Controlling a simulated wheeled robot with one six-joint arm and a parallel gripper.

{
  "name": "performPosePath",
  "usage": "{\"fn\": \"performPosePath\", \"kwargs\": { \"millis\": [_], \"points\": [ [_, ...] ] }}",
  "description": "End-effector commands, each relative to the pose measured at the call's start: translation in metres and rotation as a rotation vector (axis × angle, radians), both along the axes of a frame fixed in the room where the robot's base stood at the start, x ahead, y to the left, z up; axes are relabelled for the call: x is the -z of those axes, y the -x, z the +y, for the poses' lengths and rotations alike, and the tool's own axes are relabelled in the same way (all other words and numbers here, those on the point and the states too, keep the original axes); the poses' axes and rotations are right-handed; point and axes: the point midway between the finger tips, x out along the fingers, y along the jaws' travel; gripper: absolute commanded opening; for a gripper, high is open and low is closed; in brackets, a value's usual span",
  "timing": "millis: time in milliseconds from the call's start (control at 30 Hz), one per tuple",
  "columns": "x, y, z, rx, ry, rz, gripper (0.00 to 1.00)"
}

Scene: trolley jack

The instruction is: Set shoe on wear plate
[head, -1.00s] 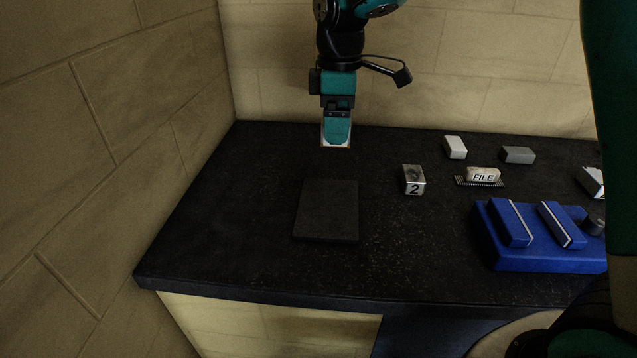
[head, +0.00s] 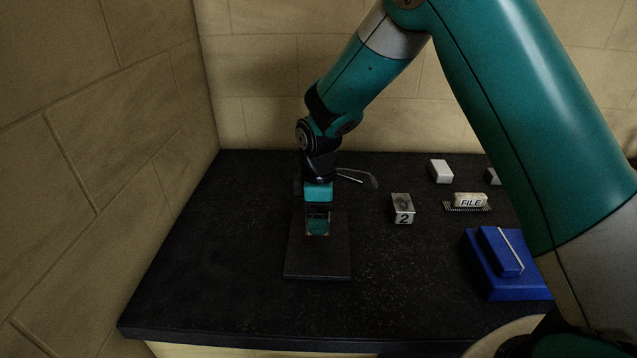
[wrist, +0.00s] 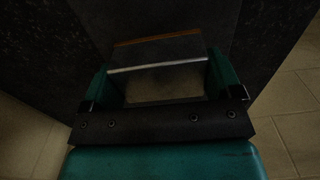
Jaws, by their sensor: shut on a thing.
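A dark square plate (head: 318,264), which looks like the wear plate, lies flat on the black bench top. My gripper (head: 317,230) points down over the far half of this plate. In the wrist view my gripper (wrist: 160,82) is shut on a grey block, the shoe (wrist: 160,53), which has a pale edge and a copper-coloured edge. The block sits between the two green fingers. In the head view it is mostly hidden by the fingers. I cannot tell whether its underside touches the plate.
To the right of the plate stand a metal block marked 2 (head: 403,210), a white piece marked FILE (head: 469,201), a white block (head: 441,171) and a blue fixture (head: 497,264). A stone wall (head: 75,130) rises on the left. Bench left of the plate is clear.

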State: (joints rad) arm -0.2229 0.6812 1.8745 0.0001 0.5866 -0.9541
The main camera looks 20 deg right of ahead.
Motion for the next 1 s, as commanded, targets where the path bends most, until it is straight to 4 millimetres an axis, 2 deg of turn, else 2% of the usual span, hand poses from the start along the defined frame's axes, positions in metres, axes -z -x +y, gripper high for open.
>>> {"fn": "performPosePath", "kwargs": {
  "millis": [267,500,967,1000],
  "points": [
    [0.018,-0.001,0.001,-0.001,-0.001,-0.003,0.14],
    [0.046,-0.002,0.001,-0.001,-0.001,-0.004,0.14],
    [0.054,-0.002,0.001,-0.001,-0.001,-0.005,0.14],
    [0.055,-0.001,0.001,-0.001,-0.001,-0.001,0.94]
  ]
}}
